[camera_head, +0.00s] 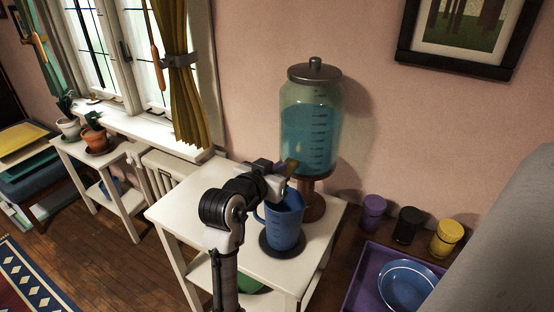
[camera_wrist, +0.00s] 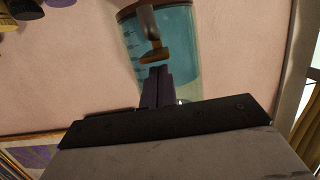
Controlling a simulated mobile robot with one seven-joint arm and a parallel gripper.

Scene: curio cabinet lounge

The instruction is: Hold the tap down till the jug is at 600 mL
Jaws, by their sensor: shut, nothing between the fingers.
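A glass dispenser (camera_head: 311,125) with blue liquid and a dark lid stands on a wooden stand (camera_head: 314,197) on a white table. A blue jug (camera_head: 284,222) with a handle stands upright on a dark round pad (camera_head: 281,249) below the tap. Its liquid level and marks are not readable. My gripper (camera_wrist: 158,72) is shut and empty, its tips right by the lever; I cannot tell whether they touch it.
The white table (camera_head: 176,214) is mostly clear around the jug. To the right are purple, black and yellow jars (camera_head: 408,224) and a purple tray (camera_head: 366,264) with a blue bowl (camera_head: 407,284). Potted plants (camera_head: 95,137) stand by the window at left.

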